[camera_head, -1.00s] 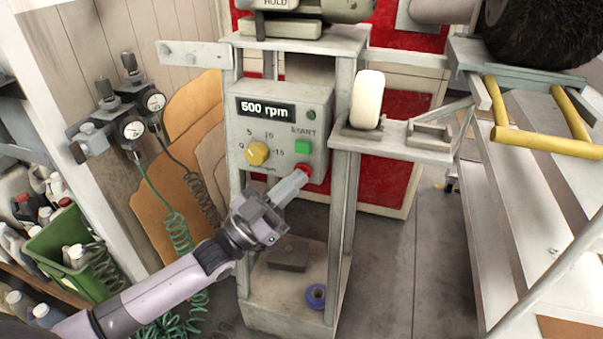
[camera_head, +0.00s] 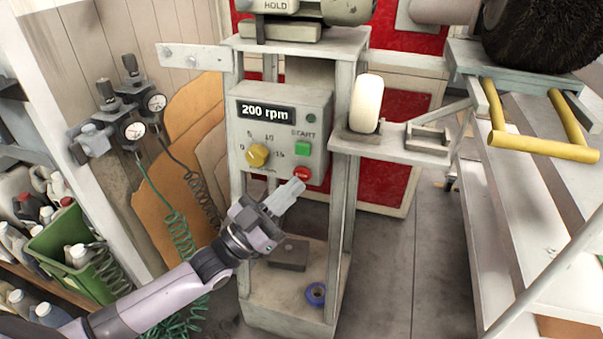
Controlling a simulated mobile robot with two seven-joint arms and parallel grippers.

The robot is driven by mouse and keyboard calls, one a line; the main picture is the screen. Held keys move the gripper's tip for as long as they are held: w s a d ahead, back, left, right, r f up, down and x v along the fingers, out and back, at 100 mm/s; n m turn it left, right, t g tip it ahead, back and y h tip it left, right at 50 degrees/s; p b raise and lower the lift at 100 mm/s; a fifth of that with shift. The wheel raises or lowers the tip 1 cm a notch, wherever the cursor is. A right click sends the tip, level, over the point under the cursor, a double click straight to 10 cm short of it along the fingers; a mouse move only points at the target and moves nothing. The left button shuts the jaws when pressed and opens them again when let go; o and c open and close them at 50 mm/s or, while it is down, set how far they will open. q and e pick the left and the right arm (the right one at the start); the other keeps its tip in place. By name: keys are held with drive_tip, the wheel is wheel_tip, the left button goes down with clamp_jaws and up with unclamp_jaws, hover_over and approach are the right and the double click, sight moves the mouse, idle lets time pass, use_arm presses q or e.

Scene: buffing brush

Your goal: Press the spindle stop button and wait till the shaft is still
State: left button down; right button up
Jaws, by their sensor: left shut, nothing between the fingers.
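The red stop button (camera_head: 302,173) sits at the lower right of the grey control box (camera_head: 240,135). The green start button (camera_head: 302,148) is above it, and a yellow dial (camera_head: 257,155) is to its left. The display (camera_head: 266,111) reads 200 rpm. My left gripper (camera_head: 297,186) is shut and empty, its fingertips just below the red button and seemingly a little apart from it. The dark round brush (camera_head: 545,30) is at the top right, partly cut off; I cannot tell from it whether it turns. My right gripper is not in view.
Yellow bars (camera_head: 545,146) stick out below the brush. A green crate (camera_head: 70,240) with bottles, gauges (camera_head: 134,130) and coiled hoses are at the left. Grey floor is open at centre right.

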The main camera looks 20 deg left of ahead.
use_arm(q)
drive_tip(key=shift+s+a+p, duration=0.1)
drive_tip(key=shift+s+p, duration=1.3)
drive_tip(key=shift+s, duration=1.1)
drive_tip(key=s+a+f+n+g+y+p, duration=0.2)
drive_tip(key=s+f+n+g+y+p, duration=0.1)
drive_tip(key=s+f+n+y+p, duration=0.1)
drive_tip(key=s+a+f+n+g+y+p, duration=0.3)
drive_tip(key=s+f+y+p, duration=0.3)
drive_tip(key=s, duration=0.5)
wheel_tip(320, 180, down, 2)
drive_tip(key=n+g+y, duration=0.1)
drive_tip(key=y, duration=0.2)
drive_tip(key=shift+s+a+g+p, duration=0.2)
drive_tip(key=shift+a+g+p, duration=0.1)
drive_tip(key=shift+p, duration=0.1)
